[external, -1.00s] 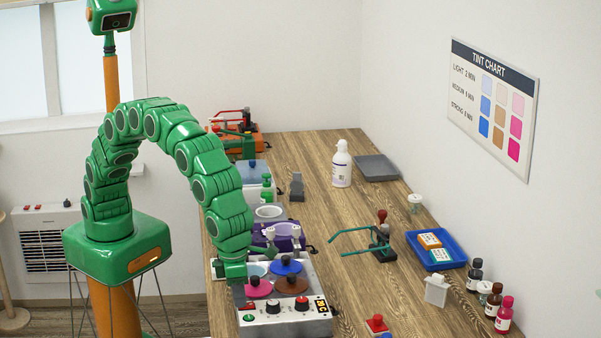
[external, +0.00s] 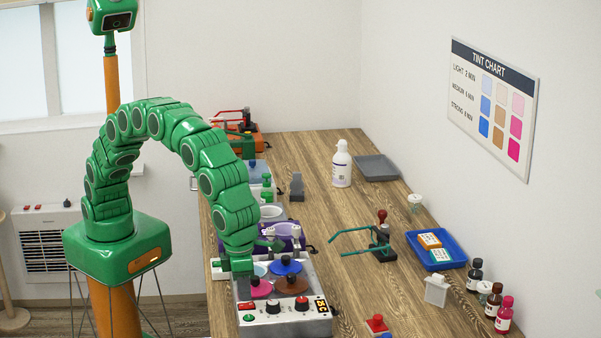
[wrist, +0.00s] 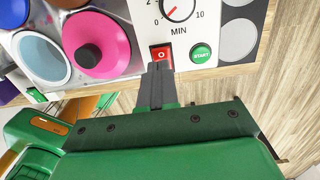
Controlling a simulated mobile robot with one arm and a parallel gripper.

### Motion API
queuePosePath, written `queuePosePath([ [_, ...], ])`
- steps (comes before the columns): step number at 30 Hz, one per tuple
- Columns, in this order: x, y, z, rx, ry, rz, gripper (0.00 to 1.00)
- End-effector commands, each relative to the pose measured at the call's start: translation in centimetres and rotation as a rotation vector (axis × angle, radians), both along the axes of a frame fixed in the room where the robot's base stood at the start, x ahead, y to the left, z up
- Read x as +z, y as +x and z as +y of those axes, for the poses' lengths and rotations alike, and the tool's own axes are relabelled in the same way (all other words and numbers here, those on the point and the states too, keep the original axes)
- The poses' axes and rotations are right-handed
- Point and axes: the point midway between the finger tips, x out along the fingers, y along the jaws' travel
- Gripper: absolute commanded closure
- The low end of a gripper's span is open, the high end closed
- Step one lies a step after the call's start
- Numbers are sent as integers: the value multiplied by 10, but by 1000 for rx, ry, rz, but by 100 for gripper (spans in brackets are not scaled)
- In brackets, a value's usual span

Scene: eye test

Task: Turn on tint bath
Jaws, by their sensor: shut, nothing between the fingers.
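The tint bath (external: 322,325) is a grey-white box at the bench's near left end, with pink, blue and brown round lids on top. Its front panel has a red rocker switch (wrist: 161,53) marked O, a green START button (wrist: 201,53) and a MIN dial (wrist: 180,8). The switch also shows in the external view (external: 247,306). My gripper (wrist: 159,66) is shut and empty, its dark fingertips at the lower edge of the switch in the wrist view. I cannot tell whether they touch it. In the external view my gripper (external: 243,289) hangs over the bath's left end.
A purple device (external: 262,229) stands just behind the bath. The middle of the bench (external: 325,215) is mostly clear.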

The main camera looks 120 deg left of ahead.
Motion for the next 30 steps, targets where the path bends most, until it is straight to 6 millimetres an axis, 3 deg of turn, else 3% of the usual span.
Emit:
queuePosePath([
  [15,102,-3,-14,-8,-10,-17,100],
  [22,122,-5,-15,-8,-10,-14,100],
  [30,127,-6,-15,-8,-10,-14,100],
])
